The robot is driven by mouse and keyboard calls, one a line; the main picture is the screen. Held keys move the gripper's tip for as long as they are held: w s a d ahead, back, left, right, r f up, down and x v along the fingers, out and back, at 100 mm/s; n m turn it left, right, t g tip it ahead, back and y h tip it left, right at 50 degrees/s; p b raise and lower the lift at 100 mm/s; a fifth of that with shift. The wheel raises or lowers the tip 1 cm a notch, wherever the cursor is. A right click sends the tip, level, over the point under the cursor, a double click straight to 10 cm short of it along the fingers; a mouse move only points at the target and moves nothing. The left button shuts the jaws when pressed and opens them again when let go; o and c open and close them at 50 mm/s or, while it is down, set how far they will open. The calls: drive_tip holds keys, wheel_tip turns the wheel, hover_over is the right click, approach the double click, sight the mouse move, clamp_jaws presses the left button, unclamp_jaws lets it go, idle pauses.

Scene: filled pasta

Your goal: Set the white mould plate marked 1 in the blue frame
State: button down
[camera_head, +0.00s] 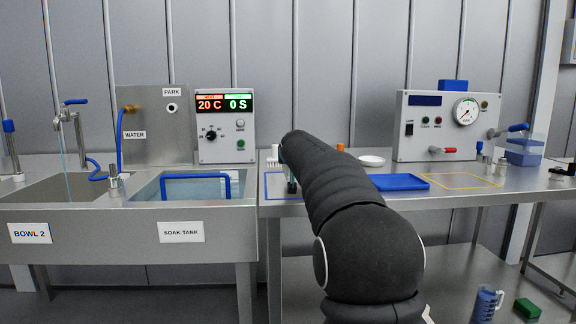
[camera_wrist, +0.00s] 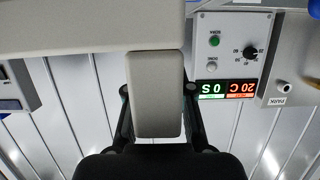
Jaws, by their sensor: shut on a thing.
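In the wrist view my gripper (camera_wrist: 157,120) is shut on the stem of a pale grey-white piece (camera_wrist: 90,30). The piece spreads wide across the top of that view; it looks like the white mould plate, but no mark 1 shows. In the head view my arm hides most of the gripper (camera_head: 291,182), which is over the left end of the bench, and I cannot make out the plate there. A flat blue tray-like piece (camera_head: 398,182), possibly the blue frame, lies on the bench right of my arm. A blue outline (camera_head: 267,186) is marked at the bench's left end.
The soak tank (camera_head: 195,186) with a blue handle stands left of the bench. A white round dish (camera_head: 371,161) is behind the blue piece. A yellow outline (camera_head: 460,181) is empty. A gauge box (camera_head: 440,125) stands at the back right. A display box (camera_head: 224,126) stands behind the tank.

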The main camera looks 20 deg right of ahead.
drive_tip(key=shift+f, duration=0.8)
drive_tip(key=shift+f+b, duration=0.65)
drive_tip(key=shift+f, duration=0.05)
drive_tip(key=c, duration=1)
unclamp_jaws()
drive_tip(key=shift+f, duration=0.35)
drive_tip(key=shift+r+p, duration=0.8)
drive_tip(key=shift+r, duration=0.05)
drive_tip(key=b+v, duration=0.2)
drive_tip(key=v, duration=1)
drive_tip(key=shift+r, duration=0.15)
